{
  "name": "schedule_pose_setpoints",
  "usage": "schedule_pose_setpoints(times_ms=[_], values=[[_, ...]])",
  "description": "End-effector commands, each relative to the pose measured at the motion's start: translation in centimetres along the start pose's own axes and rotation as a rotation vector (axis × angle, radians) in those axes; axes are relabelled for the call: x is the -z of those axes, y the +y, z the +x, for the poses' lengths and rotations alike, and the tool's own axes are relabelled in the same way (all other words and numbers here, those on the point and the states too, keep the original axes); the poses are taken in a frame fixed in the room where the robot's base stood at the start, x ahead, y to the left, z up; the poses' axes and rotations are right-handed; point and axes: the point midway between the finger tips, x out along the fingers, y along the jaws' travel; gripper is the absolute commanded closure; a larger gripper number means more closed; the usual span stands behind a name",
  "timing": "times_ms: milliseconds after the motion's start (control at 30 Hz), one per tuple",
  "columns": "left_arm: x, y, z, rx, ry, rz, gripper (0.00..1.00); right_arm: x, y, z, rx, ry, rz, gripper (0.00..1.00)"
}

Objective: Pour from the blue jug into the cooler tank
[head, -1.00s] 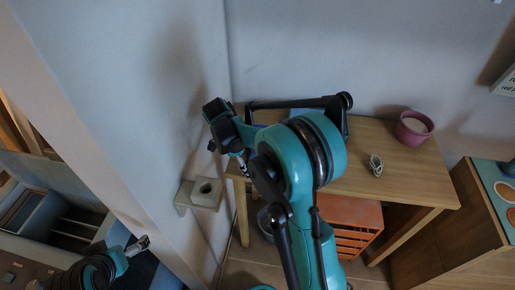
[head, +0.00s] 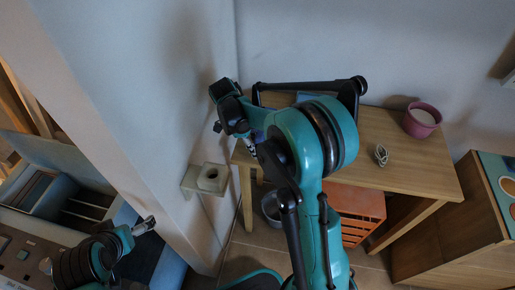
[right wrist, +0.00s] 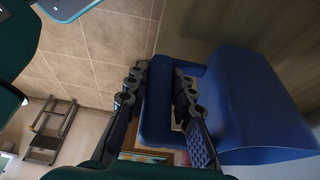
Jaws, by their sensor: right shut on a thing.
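The blue jug (right wrist: 255,105) fills the right side of the right wrist view. Its handle (right wrist: 155,110) lies between the two dark fingers of my right gripper (right wrist: 160,85), which is shut on it. In the head view my right arm hides most of that gripper and the jug. A beige block with a round opening (head: 212,178) sits against the left wall; I cannot tell whether it is the cooler tank. My left gripper (head: 143,226) is at the lower left, apart from these things, its jaws too small to read.
A wooden table (head: 420,175) stands against the back wall, with a purple pot (head: 422,120) and a small coiled cable (head: 381,155) on it. An orange crate (head: 355,205) is below. A wooden cabinet (head: 450,225) stands at the right. A wall edge separates my two arms.

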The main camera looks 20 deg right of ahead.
Motion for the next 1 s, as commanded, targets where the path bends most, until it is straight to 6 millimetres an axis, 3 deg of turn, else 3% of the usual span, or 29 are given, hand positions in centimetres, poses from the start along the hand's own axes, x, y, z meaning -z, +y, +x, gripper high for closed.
schedule_pose_setpoints(times_ms=[100,600,800,1000], values=[[0.8,0.0,-1.1,0.0,0.0,0.0,0.02,1.0,0.0,-2.3,0.001,0.001,0.001,1.0],[2.8,0.0,-3.9,0.0,0.0,0.0,0.02,10.8,4.9,-4.1,0.0,0.001,0.003,1.0],[3.1,0.0,-4.3,0.0,0.0,0.0,0.02,12.5,5.7,-4.4,0.0,0.001,0.001,1.0],[3.1,0.0,-4.3,0.0,0.0,0.0,0.02,12.8,5.8,-4.4,0.001,0.001,0.001,1.0]])
